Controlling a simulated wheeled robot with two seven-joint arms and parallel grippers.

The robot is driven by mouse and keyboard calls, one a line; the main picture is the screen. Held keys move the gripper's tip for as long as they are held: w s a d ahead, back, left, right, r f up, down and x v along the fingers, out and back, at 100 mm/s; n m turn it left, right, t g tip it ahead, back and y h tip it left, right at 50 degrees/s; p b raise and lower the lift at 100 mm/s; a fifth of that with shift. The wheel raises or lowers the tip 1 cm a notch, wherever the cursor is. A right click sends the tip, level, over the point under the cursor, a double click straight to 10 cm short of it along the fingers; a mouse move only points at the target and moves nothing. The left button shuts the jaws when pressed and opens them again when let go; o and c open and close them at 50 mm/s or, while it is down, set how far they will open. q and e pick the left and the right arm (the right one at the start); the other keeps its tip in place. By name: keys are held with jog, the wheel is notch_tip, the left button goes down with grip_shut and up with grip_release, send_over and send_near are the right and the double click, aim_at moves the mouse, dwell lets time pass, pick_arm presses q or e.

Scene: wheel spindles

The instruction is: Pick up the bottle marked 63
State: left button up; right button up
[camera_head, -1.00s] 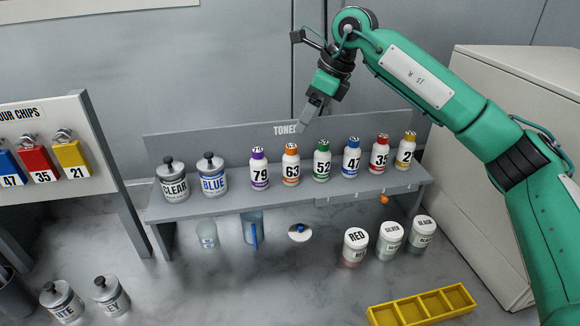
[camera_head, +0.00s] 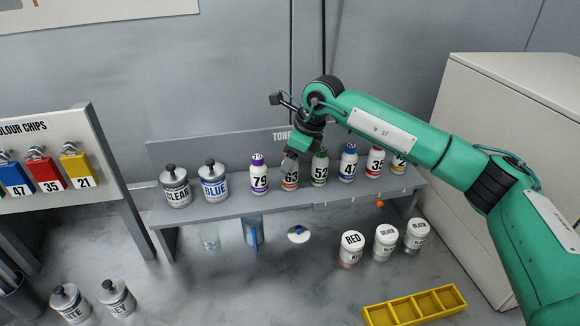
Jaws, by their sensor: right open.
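The bottle marked 63 (camera_head: 290,182) stands upright on the grey shelf, between the bottle marked 79 (camera_head: 259,178) and the bottle marked 52 (camera_head: 320,170). My right gripper (camera_head: 289,163) is open and points down at the top of the bottle marked 63. Its fingers hide the bottle's cap and upper part; I cannot tell whether they touch it. My left gripper is not in view.
The bottles marked 47 (camera_head: 348,165) and 35 (camera_head: 375,163) stand further right on the grey shelf (camera_head: 232,209). The CLEAR (camera_head: 176,188) and BLUE (camera_head: 213,185) cans stand at its left. A yellow tray (camera_head: 415,307) lies in front.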

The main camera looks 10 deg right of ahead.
jog(key=shift+w+a+f, duration=0.15)
jog(key=shift+a+f, duration=0.05)
jog(key=shift+f, duration=0.5)
jog(key=c, duration=1.1)
jog(key=shift+r, duration=0.1)
